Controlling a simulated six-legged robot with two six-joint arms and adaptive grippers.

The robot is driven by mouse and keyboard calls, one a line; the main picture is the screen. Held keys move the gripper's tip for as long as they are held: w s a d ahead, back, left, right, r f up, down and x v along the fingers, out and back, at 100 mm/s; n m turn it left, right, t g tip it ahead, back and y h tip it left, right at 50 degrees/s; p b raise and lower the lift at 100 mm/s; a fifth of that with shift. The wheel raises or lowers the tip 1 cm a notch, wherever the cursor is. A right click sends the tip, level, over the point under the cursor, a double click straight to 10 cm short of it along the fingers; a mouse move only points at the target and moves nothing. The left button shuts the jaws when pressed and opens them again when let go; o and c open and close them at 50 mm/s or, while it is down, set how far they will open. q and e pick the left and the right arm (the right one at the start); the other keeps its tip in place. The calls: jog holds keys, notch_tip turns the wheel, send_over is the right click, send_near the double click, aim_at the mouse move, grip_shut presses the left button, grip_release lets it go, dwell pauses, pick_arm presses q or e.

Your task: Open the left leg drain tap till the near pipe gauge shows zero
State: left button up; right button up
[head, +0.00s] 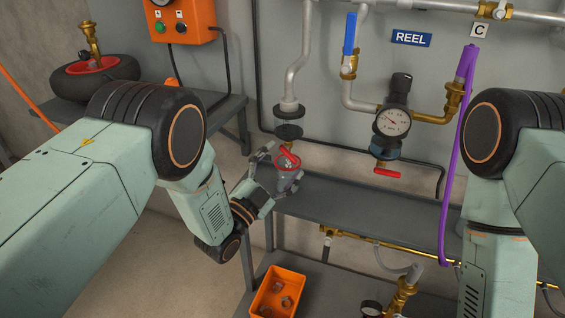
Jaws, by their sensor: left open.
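A red round tap handle (289,160) shows below the clear bowl (289,131) at the foot of the left grey drop pipe (296,72). My left gripper (277,170) is open at this handle, with its fingers spread around it. I cannot tell whether they touch it. A white dial gauge (393,122) sits on the black regulator to the right. Its needle is too small to read surely. A second small gauge (371,308) is at the bottom edge, its face hardly visible. I cannot tell which is the near pipe gauge. My right gripper is out of view.
A red tap (387,173) hangs under the regulator. A blue lever (350,34) and purple hose (455,150) are on the wall. A grey shelf (370,208) runs below. An orange bin (278,291) with nuts stands low. A black wheel (95,75) lies at left.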

pick_arm(q)
jog(key=v, duration=1.1)
jog(key=shift+s+a, duration=0.15)
jog(key=shift+s, duration=0.1)
jog(key=shift+f, duration=0.15)
